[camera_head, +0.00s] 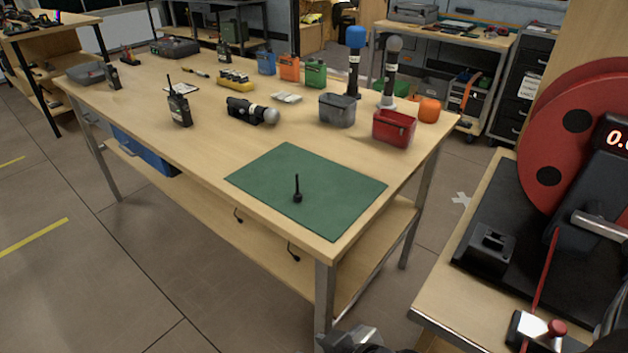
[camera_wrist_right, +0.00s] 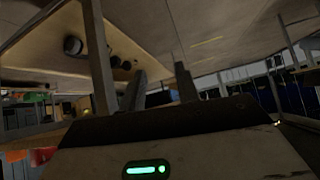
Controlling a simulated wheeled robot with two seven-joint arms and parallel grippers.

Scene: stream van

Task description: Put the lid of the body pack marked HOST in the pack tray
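A black body pack with an aerial (camera_head: 179,108) stands on the workbench (camera_head: 160,140), with a small white card beside it. Two similar black packs stand farther back, one at the left (camera_head: 111,76) and one at the back (camera_head: 224,51). Their markings are too small to read, so I cannot tell which is HOST or make out its lid. A shallow grey tray (camera_head: 87,74) lies at the bench's far left; I cannot tell if it is the pack tray. My right gripper (camera_wrist_right: 160,82) is open and empty, low near the bench.
A green mat (camera_head: 330,190) with a small black stand (camera_head: 297,194) covers the near bench corner. A grey bin (camera_head: 337,110), red bin (camera_head: 394,129), microphones (camera_head: 391,72) and a lying black cylinder (camera_head: 252,111) stand nearby. A red-drum machine (camera_head: 585,140) fills the right side.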

